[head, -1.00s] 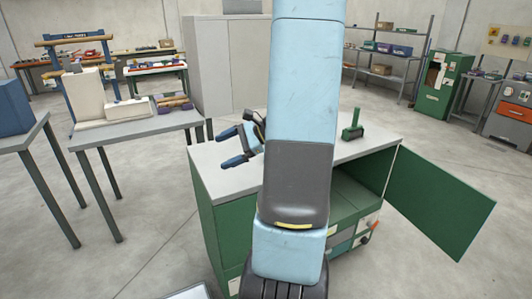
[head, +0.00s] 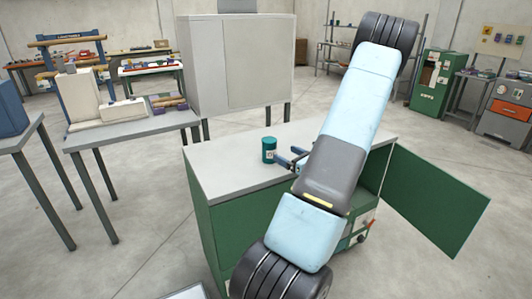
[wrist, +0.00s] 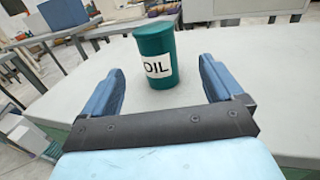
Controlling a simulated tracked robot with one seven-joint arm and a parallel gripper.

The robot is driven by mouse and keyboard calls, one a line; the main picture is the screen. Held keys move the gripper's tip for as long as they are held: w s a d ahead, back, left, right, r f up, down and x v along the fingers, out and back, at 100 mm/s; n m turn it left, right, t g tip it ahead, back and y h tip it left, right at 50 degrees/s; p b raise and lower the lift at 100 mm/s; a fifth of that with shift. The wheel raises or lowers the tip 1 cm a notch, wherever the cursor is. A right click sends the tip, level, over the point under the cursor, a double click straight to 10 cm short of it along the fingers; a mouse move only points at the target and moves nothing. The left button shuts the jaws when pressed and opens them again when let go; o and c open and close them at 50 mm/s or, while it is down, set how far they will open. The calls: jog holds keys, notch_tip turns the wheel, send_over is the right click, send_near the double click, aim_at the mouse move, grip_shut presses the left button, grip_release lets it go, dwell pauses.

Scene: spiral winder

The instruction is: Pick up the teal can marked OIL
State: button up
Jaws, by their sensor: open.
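In the wrist view the can (wrist: 155,45) shows a white label reading OIL, facing me. My gripper (head: 288,157) is just right of the can in the head view, with blue fingers pointing toward it. In the wrist view my gripper (wrist: 160,82) is open and empty. The can stands ahead, roughly between the lines of the two fingers and beyond the palm. I cannot tell exactly how far the fingertips reach along its sides.
The cabinet top (head: 225,165) is clear around the can. The cabinet's green door (head: 436,200) hangs open at the right. A grey table (head: 125,132) with pale blocks stands at the left. A tall grey cabinet (head: 225,62) stands behind.

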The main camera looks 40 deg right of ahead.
aim_at(275, 149)
jog(key=w, duration=0.7)
jog(key=shift+a, duration=0.15)
jog(key=shift+w+a+f, duration=0.1)
jog(key=shift+w, duration=1.25)
jog(key=shift+w+a+f, duration=0.1)
jog(key=shift+w, duration=1.25)
jog(key=shift+c, duration=0.2)
jog(key=c, duration=1.2)
jog(key=shift+r, duration=0.1)
